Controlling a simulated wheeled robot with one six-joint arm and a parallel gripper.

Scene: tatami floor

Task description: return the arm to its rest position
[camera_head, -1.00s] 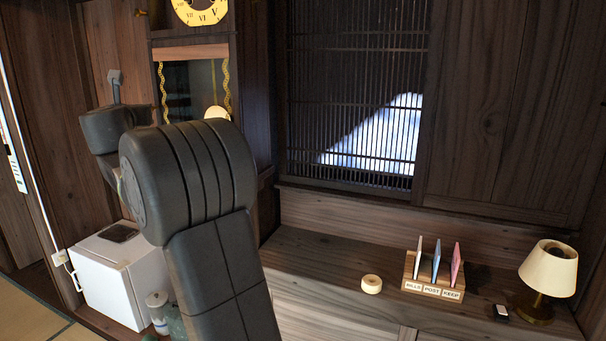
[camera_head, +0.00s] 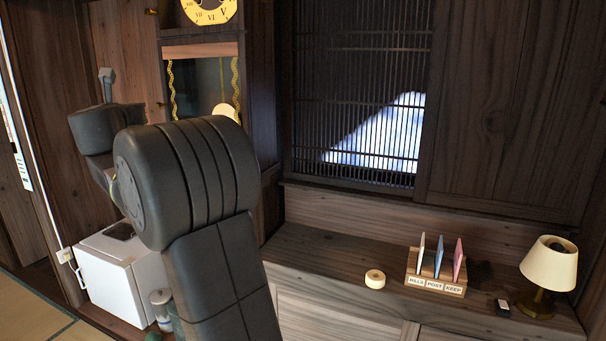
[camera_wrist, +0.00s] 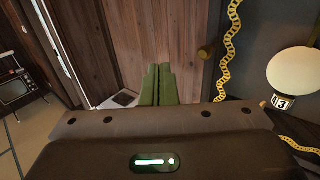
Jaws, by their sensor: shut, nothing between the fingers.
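My arm rises at the left of the head view, its dark elbow large in front of the clock and cabinet wall. My gripper (camera_wrist: 157,85) shows in the wrist view as two green fingers side by side, touching, with nothing between them. It points toward a wooden plank wall. In the head view the wrist end of the arm is up at the left, beside the wall clock (camera_head: 207,12), and the fingers cannot be made out clearly there.
A small white fridge (camera_head: 118,278) stands at the lower left. On the wooden ledge (camera_head: 330,262) are a tape roll (camera_head: 375,279), a letter rack (camera_head: 435,285) with several cards, a small dark item (camera_head: 503,308) and a lamp (camera_head: 549,264). The clock's pendulum (camera_wrist: 294,72) hangs close at the right.

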